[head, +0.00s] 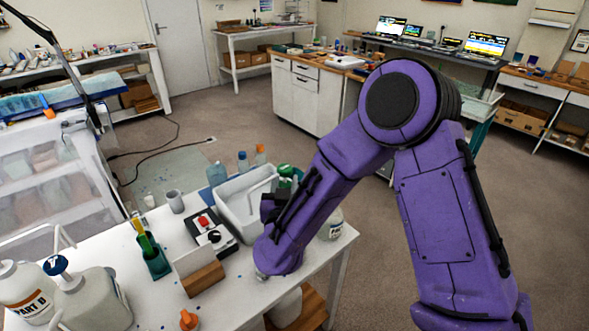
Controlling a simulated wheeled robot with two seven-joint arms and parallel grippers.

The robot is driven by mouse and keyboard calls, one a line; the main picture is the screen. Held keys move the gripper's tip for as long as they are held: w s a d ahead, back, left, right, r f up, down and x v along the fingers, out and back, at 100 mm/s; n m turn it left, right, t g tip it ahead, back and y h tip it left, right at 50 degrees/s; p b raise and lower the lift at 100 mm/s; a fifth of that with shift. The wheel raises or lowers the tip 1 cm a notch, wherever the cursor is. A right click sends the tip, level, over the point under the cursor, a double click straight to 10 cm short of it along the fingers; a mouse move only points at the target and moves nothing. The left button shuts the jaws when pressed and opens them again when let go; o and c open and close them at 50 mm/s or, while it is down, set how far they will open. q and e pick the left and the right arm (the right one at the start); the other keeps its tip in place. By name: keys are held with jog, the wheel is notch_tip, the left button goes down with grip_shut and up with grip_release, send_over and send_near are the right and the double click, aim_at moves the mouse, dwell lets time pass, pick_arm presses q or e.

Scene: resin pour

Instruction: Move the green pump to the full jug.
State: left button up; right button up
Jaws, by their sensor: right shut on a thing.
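My right gripper (272,204) is a dark shape beside the purple forearm, over the right end of the white tub; its fingertips are mostly hidden. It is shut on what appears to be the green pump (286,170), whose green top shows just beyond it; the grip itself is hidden. A white curved tube is near the green top. A white jug marked PART B (28,295) stands at the front left, next to a second pale jug (92,300) with a blue top. Another labelled jug (332,223) is partly behind my right arm. Fill levels are unclear. My left gripper is not visible.
On the white table are the white tub (228,212), a scale with a red item (210,232), a grey cup (175,201), a green holder with sticks (155,262) and a wooden block with a card (203,279). Bottles stand behind the tub.

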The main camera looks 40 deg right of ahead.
jog(key=shift+s+d+r+m+g+h, duration=0.3)
jog(key=shift+d+r+g+h, duration=0.1)
jog(key=shift+d+g, duration=0.15)
jog(key=shift+d+f, duration=0.15)
jog(key=shift+f, duration=0.1)
notch_tip(320, 180, down, 3)
jog(key=b, duration=0.3)
jog(key=shift+w+r, duration=0.1)
pick_arm(q)
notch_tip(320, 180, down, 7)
jog(key=b, duration=0.4)
jog(key=shift+b, duration=0.4)
pick_arm(e)
notch_tip(320, 180, down, 7)
jog(key=shift+r, duration=0.1)
pick_arm(q)
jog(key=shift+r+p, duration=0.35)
jog(key=shift+p, duration=0.05)
pick_arm(e)
jog(key=shift+r, duration=0.15)
jog(key=shift+f, duration=0.2)
